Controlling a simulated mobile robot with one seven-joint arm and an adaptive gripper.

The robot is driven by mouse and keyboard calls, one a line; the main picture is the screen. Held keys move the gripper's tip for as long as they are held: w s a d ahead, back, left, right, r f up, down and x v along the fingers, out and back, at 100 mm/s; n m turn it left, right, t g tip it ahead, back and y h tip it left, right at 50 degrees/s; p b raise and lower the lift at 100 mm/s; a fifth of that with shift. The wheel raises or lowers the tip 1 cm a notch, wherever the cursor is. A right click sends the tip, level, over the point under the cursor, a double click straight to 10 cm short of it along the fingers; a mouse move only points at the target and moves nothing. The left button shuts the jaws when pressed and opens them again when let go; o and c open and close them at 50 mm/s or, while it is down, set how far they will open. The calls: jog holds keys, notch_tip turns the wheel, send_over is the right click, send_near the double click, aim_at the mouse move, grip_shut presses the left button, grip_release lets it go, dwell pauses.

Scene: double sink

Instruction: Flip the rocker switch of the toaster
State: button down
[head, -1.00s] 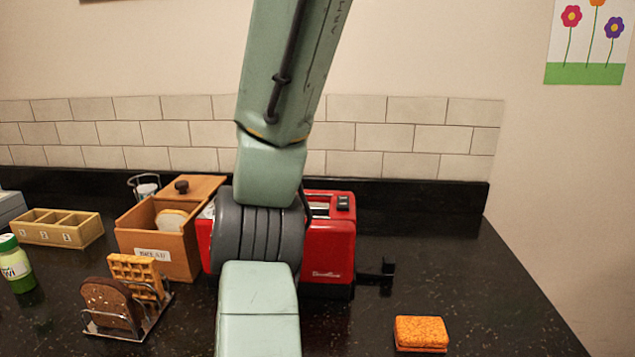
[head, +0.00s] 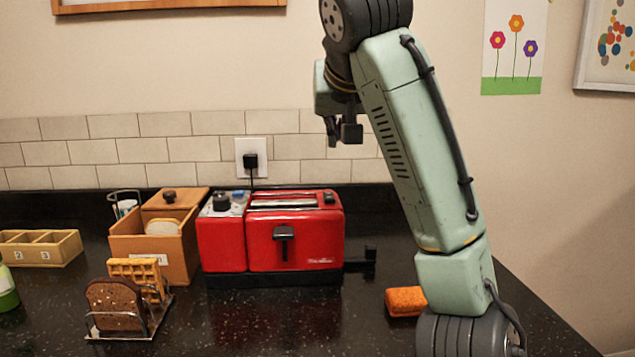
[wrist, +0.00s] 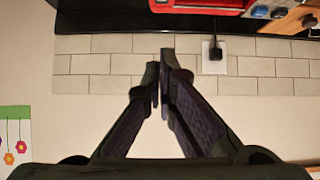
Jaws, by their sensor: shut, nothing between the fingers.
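The red toaster (head: 305,245) stands on the dark counter, with a black lever on its front (head: 284,233). A red unit (head: 221,245) on its left carries a black knob (head: 221,201) and a small blue part (head: 238,195) on top. A small black part (head: 329,197) is on the toaster's top right. I cannot tell which part is the rocker switch. My gripper (head: 345,132) is shut and empty, above and behind the toaster's right side, apart from it. In the wrist view, my gripper (wrist: 160,75) points toward the tiled wall; the toaster (wrist: 200,5) is cut off at the top.
A wall outlet (head: 253,155) with a black plug is behind the toaster. A wooden bread box (head: 185,255) stands left of it, with a toast rack (head: 150,325) in front. A black fixture (head: 362,262) sticks out at its right. An orange sponge (head: 404,300) lies near my arm.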

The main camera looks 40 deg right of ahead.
jog(key=shift+s+f, duration=0.1)
jog(key=shift+f, duration=0.2)
jog(key=p, duration=0.3)
send_over(331, 196)
jog(key=f, duration=0.6)
jog(key=shift+s+a, duration=0.1)
jog(key=shift+s, duration=0.15)
jog(key=f, duration=0.3)
jog(key=shift+w+f, duration=0.15)
jog(key=shift+w, duration=0.05)
jog(key=shift+w+f, duration=0.1)
jog(key=shift+f, duration=0.3)
